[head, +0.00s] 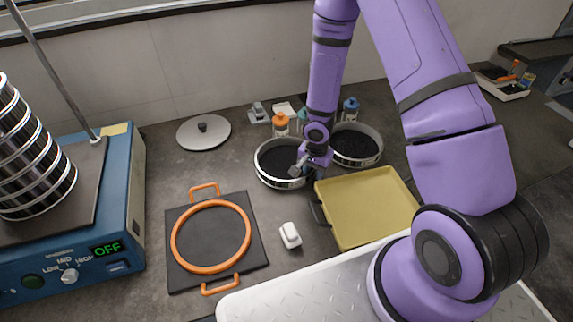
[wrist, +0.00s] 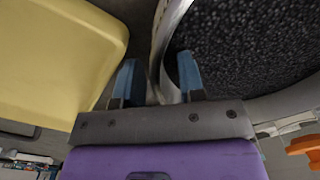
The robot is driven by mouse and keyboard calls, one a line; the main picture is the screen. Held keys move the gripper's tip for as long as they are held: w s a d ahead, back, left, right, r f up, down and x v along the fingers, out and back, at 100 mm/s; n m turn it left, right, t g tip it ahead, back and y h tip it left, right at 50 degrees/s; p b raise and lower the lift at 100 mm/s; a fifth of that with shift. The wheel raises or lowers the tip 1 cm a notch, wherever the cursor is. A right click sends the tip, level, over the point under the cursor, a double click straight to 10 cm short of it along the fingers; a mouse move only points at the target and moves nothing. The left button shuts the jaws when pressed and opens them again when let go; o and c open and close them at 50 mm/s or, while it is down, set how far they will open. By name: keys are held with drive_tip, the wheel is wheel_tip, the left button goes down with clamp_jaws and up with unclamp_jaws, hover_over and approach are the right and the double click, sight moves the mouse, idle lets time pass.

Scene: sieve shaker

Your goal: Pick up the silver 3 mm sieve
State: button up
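Two round silver sieves with dark mesh stand on the bench in the head view, a left one (head: 259,171) and a right one (head: 377,159). No size marking can be read, so I cannot tell which is the 3 mm one. My gripper (head: 300,168) is at the right front rim of the left sieve, pointing down. In the wrist view my gripper (wrist: 160,80) has its blue fingers apart, one outside and one inside a silver rim (wrist: 166,45). Gaps show between the fingers and the rim. Part of the sieve is hidden by my gripper.
A yellow tray (head: 365,205) lies close at the right front. Bottles (head: 281,125) stand behind the sieves.

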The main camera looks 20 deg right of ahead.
clamp_jaws()
drive_tip(key=shift+r, duration=0.1)
